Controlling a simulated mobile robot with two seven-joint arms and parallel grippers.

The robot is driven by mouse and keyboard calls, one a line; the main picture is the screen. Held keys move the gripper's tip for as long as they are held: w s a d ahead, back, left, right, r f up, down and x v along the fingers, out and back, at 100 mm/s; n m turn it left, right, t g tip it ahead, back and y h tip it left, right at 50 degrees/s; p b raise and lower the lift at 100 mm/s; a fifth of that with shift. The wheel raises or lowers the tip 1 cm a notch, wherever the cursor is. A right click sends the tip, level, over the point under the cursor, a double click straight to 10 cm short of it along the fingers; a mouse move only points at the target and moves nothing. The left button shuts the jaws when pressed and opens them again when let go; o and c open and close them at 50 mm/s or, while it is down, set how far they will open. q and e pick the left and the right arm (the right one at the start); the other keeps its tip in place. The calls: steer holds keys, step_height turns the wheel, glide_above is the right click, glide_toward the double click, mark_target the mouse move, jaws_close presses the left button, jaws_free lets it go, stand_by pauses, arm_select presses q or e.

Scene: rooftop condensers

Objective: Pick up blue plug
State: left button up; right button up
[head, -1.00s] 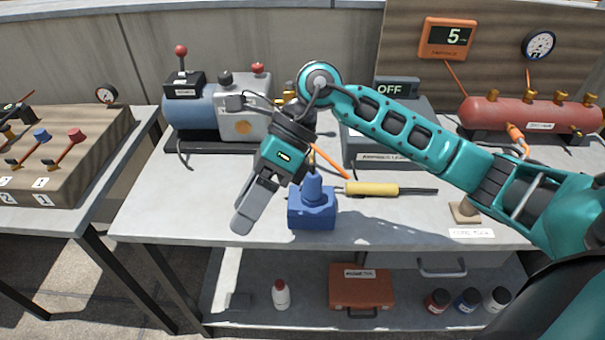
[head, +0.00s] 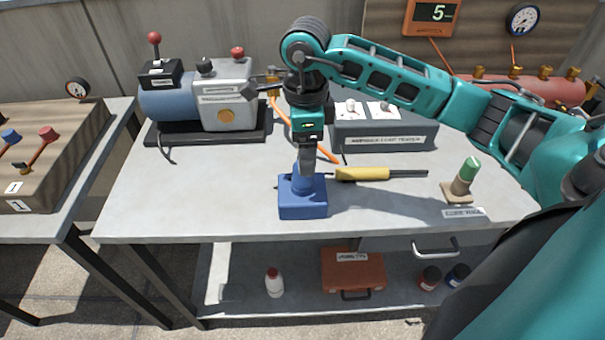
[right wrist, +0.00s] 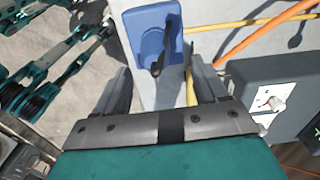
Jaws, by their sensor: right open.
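A blue block with a narrower upright part (head: 303,204), which I take as the blue plug, stands near the front edge of the workbench. My right gripper (head: 307,168) points down over it, and its fingers hide part of its upper portion. In the right wrist view the gripper (right wrist: 163,80) is open with nothing between its fingers. The blue plug (right wrist: 153,30) lies just past the fingertips there, with a dark slim piece in front of it. I cannot tell whether the fingers touch it. My left gripper does not show.
A yellow-handled tool (head: 362,174) lies close to the right of the blue plug. A grey tester box (head: 383,136) and a blue-grey pump (head: 185,105) stand behind. A green-topped piece (head: 468,169) stands at the right. The bench's left front is clear.

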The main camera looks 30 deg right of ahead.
steer(key=f, duration=0.4)
steer(key=shift+s+a, duration=0.15)
steer(key=shift+a, duration=0.2)
steer(key=shift+f, duration=0.5)
steer(key=shift+c, duration=0.4)
steer(key=c, duration=1.1)
